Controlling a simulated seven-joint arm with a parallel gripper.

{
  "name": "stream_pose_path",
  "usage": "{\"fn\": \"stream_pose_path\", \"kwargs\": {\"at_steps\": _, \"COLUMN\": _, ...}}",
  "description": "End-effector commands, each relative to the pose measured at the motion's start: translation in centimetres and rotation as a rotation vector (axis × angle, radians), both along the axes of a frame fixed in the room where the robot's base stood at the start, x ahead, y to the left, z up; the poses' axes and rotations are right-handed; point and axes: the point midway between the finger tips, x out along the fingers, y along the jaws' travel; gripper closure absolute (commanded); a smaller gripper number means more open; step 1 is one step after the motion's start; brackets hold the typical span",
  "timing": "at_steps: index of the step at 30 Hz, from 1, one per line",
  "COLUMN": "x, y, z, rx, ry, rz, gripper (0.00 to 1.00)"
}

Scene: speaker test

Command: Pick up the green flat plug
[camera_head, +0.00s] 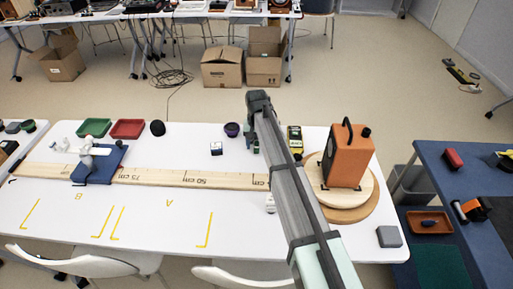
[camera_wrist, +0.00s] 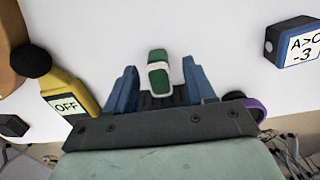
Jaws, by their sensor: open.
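The green flat plug (camera_wrist: 159,72), with a white band across it, lies on the white table in the wrist view. My gripper (camera_wrist: 159,66) is open, with one blue finger on each side of the plug. Gaps show between the plug and both fingers, and nothing is gripped. In the head view my arm reaches over the table's far edge and largely hides the fingers, so I cannot clearly make out the plug there.
A yellow meter marked OFF (camera_wrist: 68,95) lies left of the fingers. A labelled blue block (camera_wrist: 292,45) is to the right, and a purple roll (camera_wrist: 255,108) is close by the right finger. The orange speaker (camera_head: 347,158) stands on a round wooden base (camera_head: 345,214) beside my arm.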

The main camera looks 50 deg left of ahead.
Motion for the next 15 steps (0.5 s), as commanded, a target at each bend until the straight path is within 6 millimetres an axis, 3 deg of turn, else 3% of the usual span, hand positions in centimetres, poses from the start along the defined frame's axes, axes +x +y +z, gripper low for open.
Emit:
{"fn": "stream_pose_path", "kwargs": {"at_steps": 8, "x": 0.00, "y": 0.01, "z": -0.51, "rx": 0.001, "ry": -0.001, "rz": 0.000, "gripper": 0.46}}
{"fn": "stream_pose_path", "kwargs": {"at_steps": 15, "x": 0.00, "y": 0.01, "z": -0.49, "rx": 0.000, "ry": 0.000, "rz": 0.000, "gripper": 0.69}}
